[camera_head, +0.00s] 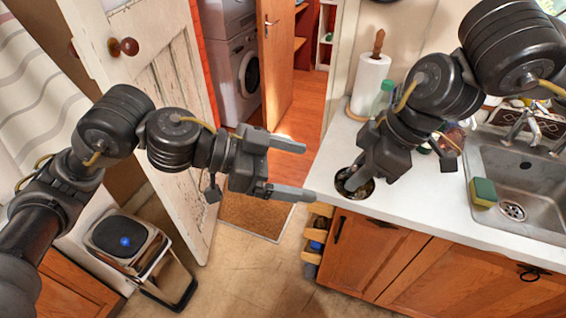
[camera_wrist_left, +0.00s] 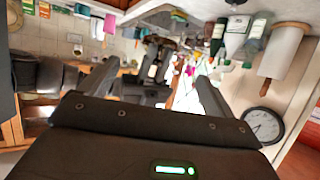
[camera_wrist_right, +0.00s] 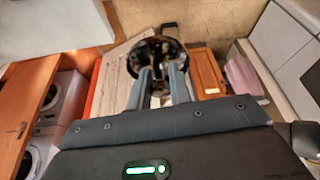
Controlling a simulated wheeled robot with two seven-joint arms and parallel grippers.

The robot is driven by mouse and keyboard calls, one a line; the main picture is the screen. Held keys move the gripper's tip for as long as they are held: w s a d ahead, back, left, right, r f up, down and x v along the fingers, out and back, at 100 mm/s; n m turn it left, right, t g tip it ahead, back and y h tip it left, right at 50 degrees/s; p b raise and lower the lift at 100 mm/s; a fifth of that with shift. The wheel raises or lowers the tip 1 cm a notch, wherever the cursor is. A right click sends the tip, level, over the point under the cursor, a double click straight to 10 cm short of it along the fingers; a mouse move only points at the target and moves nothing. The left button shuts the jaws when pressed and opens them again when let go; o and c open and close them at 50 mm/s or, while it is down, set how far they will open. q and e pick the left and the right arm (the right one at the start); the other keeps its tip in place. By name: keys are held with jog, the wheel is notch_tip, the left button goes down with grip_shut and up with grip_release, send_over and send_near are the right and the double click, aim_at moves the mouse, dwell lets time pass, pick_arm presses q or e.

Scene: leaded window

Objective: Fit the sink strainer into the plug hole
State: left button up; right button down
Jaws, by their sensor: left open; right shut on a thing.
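The plug hole (camera_head: 513,211) is in the floor of the metal sink at the right. My left gripper (camera_head: 308,171) is open and empty, left of the worktop.
A yellow-green sponge (camera_head: 484,191) sits at the sink's left edge, and a tap (camera_head: 523,124) stands behind the sink. A paper towel roll (camera_head: 370,85) and bottles stand at the back of the worktop. The worktop front, left of the sink, is bare (camera_head: 420,205).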

aim_at(342, 186)
pick_arm(q)
jog(key=x, duration=0.9)
jog(key=shift+w+d+f, duration=0.1)
jog(key=shift+d+f, duration=0.05)
jog(key=shift+d, duration=0.2)
pick_arm(e)
jog(key=shift+w+d, duration=0.1)
pick_arm(q)
jog(key=c, duration=1.1)
jog(key=shift+o, duration=0.2)
pick_arm(e)
jog(key=c, duration=1.2)
grip_release()
